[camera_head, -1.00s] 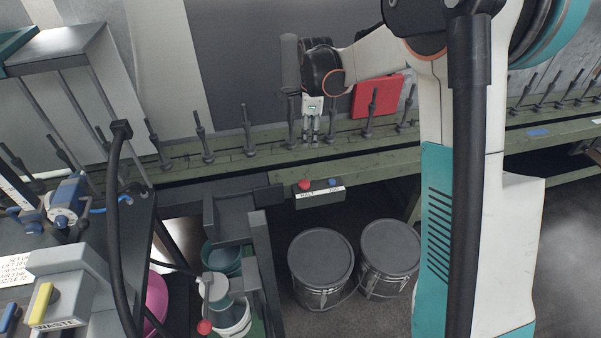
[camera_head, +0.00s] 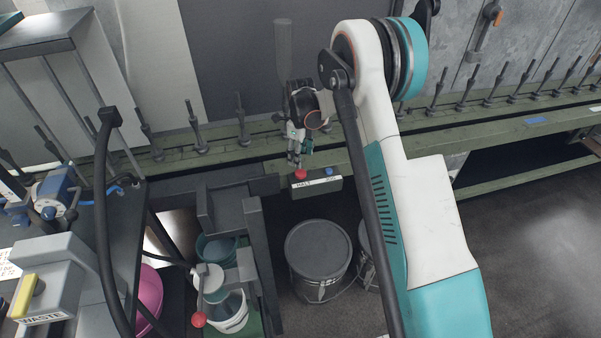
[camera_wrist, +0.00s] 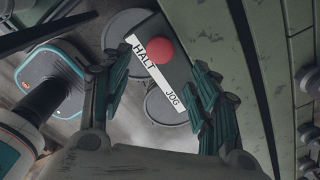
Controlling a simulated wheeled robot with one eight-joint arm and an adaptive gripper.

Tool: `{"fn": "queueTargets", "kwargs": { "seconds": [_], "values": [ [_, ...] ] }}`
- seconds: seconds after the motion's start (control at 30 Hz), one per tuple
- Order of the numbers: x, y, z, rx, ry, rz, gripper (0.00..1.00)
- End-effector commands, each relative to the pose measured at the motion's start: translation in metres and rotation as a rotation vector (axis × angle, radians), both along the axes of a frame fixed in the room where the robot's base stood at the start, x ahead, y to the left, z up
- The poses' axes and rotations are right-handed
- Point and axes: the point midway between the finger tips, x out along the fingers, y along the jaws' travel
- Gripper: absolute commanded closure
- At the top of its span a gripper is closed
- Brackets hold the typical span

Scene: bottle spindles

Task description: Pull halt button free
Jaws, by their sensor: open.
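The halt button (camera_head: 300,174) is a red round knob on a small dark box (camera_head: 318,187) with a white label reading HALT and JOG. The box is fixed at the front of the green rail. In the wrist view the red button (camera_wrist: 159,52) lies beyond and between the two fingers, beside the label (camera_wrist: 155,75). My gripper (camera_head: 296,157) is open, with its fingers just above the button in the head view. A blue jog button (camera_head: 329,171) sits to the right on the box.
A green rail (camera_head: 222,153) with several upright spindles runs behind the box. Grey lidded drums (camera_head: 318,249) stand on the floor below. A dark frame (camera_head: 262,270) with buckets is at the left. A grey waste unit (camera_head: 55,275) stands farther left.

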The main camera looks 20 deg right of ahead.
Motion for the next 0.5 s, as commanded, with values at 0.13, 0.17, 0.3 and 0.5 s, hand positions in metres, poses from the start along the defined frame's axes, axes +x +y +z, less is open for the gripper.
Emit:
{"fn": "queueTargets", "kwargs": {
  "seconds": [0.13,0.17,0.3,0.5],
  "values": [
    [0.000,0.000,-0.033,0.000,0.000,0.001,0.44],
    [0.000,0.000,-0.039,0.000,0.000,0.001,0.44],
    [0.000,0.000,-0.059,0.000,0.000,0.001,0.44],
    [0.000,0.000,-0.076,0.000,0.000,0.001,0.44]
  ]
}}
